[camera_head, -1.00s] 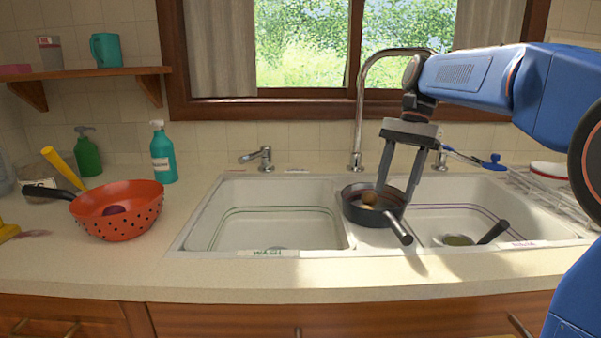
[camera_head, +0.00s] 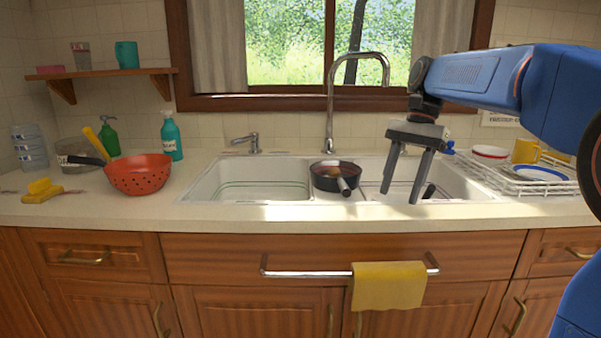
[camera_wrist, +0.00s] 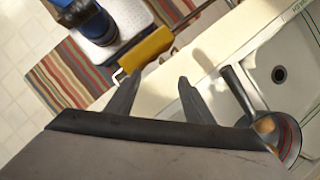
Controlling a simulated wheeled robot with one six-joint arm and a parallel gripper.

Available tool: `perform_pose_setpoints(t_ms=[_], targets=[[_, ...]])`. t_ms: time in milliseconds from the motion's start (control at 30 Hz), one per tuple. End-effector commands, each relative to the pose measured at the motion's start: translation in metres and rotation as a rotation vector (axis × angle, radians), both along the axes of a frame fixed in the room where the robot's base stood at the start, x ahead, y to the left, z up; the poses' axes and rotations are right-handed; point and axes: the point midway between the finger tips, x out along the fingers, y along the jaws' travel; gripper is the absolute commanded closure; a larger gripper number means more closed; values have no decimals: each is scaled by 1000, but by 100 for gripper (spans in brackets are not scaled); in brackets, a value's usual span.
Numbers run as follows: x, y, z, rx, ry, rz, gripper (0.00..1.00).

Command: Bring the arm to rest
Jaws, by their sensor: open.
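My gripper (camera_head: 406,184) is open and empty. In the head view it hangs pointing down in front of the right basin, to the right of the dark pan. In the wrist view its two fingers (camera_wrist: 155,90) are spread apart over the counter's front edge. The dark pan (camera_head: 326,181) rests at the divider between the two basins, its handle toward the front, with something brownish in it. The pan's handle also shows in the wrist view (camera_wrist: 236,90), right of the fingers and apart from them.
A red colander (camera_head: 138,178) stands on the left counter. A dish rack (camera_head: 540,187) with a yellow mug (camera_head: 525,150) stands at the right. The tall faucet (camera_head: 331,110) rises behind the sink. A yellow towel (camera_head: 388,287) hangs on the front bar. Striped rugs (camera_wrist: 66,75) lie on the floor.

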Motion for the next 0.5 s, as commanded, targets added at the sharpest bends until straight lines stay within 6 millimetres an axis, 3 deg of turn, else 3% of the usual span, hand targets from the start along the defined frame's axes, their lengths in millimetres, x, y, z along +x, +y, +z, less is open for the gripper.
perform_pose_setpoints(t_ms=[500], targets=[[-31,-5,-13,-13,-94,61,52]])
